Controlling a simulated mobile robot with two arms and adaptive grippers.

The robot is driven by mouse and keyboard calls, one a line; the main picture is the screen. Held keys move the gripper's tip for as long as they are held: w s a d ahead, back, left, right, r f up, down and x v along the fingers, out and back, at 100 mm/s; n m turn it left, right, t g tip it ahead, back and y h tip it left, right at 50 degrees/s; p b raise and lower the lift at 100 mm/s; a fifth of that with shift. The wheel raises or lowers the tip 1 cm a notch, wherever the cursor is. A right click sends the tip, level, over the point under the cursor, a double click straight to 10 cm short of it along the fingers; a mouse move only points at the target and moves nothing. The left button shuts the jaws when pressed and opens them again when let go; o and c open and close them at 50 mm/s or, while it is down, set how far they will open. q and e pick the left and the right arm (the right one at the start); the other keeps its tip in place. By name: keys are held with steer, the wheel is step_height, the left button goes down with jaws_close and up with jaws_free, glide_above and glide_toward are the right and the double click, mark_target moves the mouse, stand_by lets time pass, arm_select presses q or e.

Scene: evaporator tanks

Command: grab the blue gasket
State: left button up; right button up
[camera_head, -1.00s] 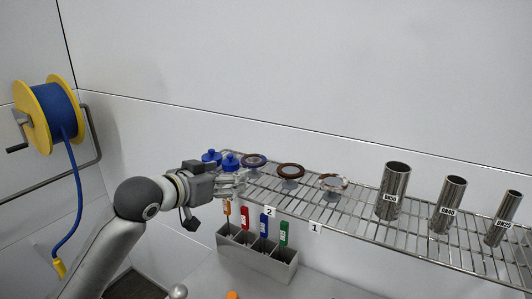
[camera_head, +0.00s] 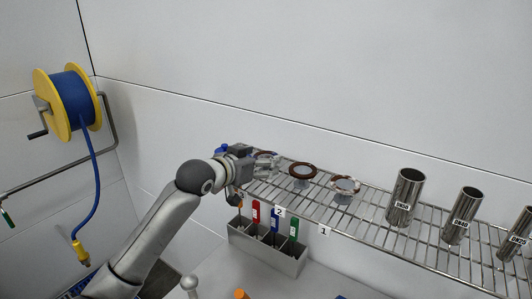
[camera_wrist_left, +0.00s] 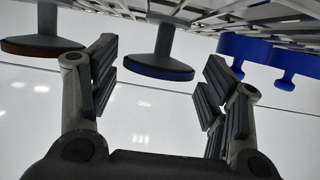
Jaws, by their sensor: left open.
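The blue gasket (camera_wrist_left: 158,68) is a ring with a blue edge on a grey stand. In the left wrist view, which looks upside down, it shows between and beyond my open fingers. My left gripper (camera_wrist_left: 160,84) is open and empty, with a finger on either side of the gasket in the picture. I cannot tell whether they touch it. In the head view my left gripper (camera_head: 268,165) is over the rack's left end and hides most of the gasket. My right gripper is not in view.
A grey bin (camera_head: 268,250) with coloured tags sits below. A hose reel (camera_head: 70,100) hangs left.

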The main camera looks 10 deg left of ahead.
mark_target(266, 157)
arm_select(q)
steer(key=shift+w+d+p, duration=0.2)
steer(key=shift+w+p, duration=0.05)
steer(key=shift+w, duration=0.25)
steer(key=shift+w+d+p, duration=0.15)
steer(key=shift+w+p, duration=0.05)
steer(key=shift+w, duration=0.25)
steer(key=shift+w+d+f, duration=0.15)
steer(key=shift+w+f, duration=0.05)
steer(key=shift+w, duration=0.1)
steer(key=shift+w+d+f, duration=0.1)
steer(key=shift+w+f, duration=0.1)
steer(key=shift+w, duration=0.05)
steer(key=c, duration=0.4)
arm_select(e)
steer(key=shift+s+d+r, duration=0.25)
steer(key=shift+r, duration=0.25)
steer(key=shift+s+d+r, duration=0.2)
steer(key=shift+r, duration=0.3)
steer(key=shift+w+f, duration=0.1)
